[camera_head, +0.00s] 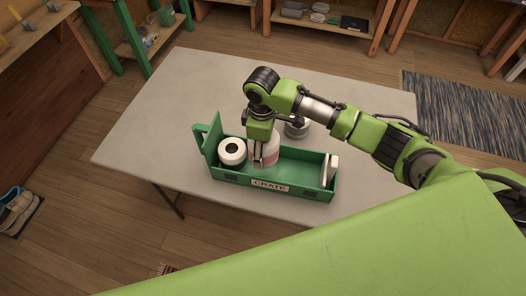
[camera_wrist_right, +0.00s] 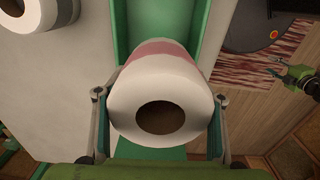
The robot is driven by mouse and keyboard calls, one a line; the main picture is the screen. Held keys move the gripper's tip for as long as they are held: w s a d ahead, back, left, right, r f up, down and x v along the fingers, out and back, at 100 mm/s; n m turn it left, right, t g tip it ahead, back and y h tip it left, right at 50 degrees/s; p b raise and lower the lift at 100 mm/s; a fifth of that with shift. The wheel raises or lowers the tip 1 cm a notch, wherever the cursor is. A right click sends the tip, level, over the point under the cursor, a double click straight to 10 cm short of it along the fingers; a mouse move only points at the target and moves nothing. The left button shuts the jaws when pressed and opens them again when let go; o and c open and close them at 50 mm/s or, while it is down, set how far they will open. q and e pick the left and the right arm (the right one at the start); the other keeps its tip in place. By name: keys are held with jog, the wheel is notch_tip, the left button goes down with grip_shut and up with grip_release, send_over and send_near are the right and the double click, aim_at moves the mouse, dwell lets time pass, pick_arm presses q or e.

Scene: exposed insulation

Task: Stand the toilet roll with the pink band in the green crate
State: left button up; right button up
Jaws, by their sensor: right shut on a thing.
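The toilet roll with the pink band (camera_head: 269,150) is upright between the fingers of my right gripper (camera_head: 262,160), which is shut on it. The right wrist view shows its open end and pink band (camera_wrist_right: 162,48) between the two fingers (camera_wrist_right: 160,125). The roll is over the middle of the green crate (camera_head: 300,178), its lower part at the front wall; I cannot tell whether it touches the crate floor. The crate also shows in the right wrist view (camera_wrist_right: 200,40). A green and black part at the right edge there looks like my left gripper (camera_wrist_right: 285,74), too small to read.
Another white roll (camera_head: 232,150) stands in the crate's left end. A white object (camera_head: 332,167) is at its right end. A further roll (camera_head: 297,130) stands on the table behind the crate. The grey table (camera_head: 140,130) is clear to the left.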

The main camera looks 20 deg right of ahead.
jog(key=shift+w+d+f, duration=0.1)
jog(key=shift+w+f, duration=0.1)
jog(key=shift+f, duration=0.05)
pick_arm(q)
jog(key=shift+w+r, duration=0.3)
jog(key=shift+w, duration=0.45)
pick_arm(e)
jog(key=shift+d+f, duration=0.1)
jog(key=shift+f, duration=1.5)
jog(key=shift+f, duration=0.1)
jog(key=shift+f, duration=0.55)
jog(key=o, duration=1.1)
pick_arm(q)
jog(key=shift+s+f, duration=0.1)
jog(key=shift+s, duration=0.05)
jog(key=shift+s, duration=0.1)
pick_arm(e)
jog(key=shift+r, duration=0.1)
jog(key=shift+r, duration=0.3)
pick_arm(q)
jog(key=shift+f+b, duration=0.6)
jog(key=shift+f, duration=0.1)
pick_arm(e)
notch_tip(320, 180, up, 12)
jog(key=shift+r, duration=0.25)
